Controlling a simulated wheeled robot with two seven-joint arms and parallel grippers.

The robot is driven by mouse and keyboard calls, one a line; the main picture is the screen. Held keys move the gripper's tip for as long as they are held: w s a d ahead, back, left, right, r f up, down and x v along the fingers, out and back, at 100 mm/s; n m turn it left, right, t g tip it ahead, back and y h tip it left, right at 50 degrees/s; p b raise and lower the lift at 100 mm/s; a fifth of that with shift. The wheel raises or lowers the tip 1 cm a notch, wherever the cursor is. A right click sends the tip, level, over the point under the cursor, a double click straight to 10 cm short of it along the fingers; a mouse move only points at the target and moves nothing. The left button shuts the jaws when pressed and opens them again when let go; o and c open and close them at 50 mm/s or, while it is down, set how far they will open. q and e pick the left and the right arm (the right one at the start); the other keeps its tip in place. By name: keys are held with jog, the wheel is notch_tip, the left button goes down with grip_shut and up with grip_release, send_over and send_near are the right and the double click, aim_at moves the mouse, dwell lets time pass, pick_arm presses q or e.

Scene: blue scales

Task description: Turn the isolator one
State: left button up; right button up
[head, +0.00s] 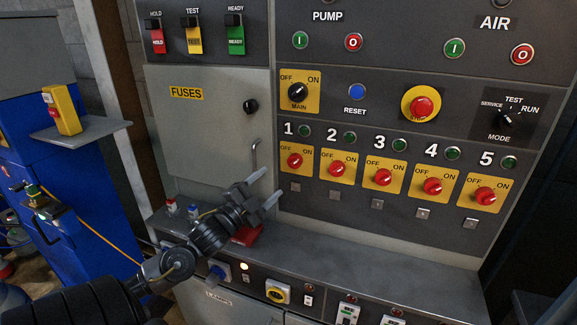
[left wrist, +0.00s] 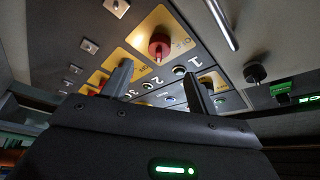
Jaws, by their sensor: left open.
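Isolator one is a red knob (head: 294,160) on a yellow OFF/ON plate below the number 1 and a green button, at the left end of the isolator row. Which way its pointer faces is too small to tell. It also shows in the left wrist view as a red knob (left wrist: 158,47), upper middle, beyond the fingers. My left gripper (head: 264,187) is open and empty, below and left of isolator one in the head view. Its fingers (left wrist: 157,75) point toward the panel and look apart from the knob. My right gripper is not in view.
Isolator two (head: 337,168) and other red isolators continue to the right. The main switch (head: 298,91) is above. A grey ledge (head: 380,258) runs below the panel, mostly bare on the right.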

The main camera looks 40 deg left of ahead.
aim_at(291, 164)
pick_arm(q)
jog(key=p+x, duration=0.2)
jog(key=x, duration=0.6)
jog(key=shift+w+r, duration=0.1)
jog(key=shift+w, duration=0.7)
jog(key=shift+c, duration=0.2)
jog(key=c, duration=0.9)
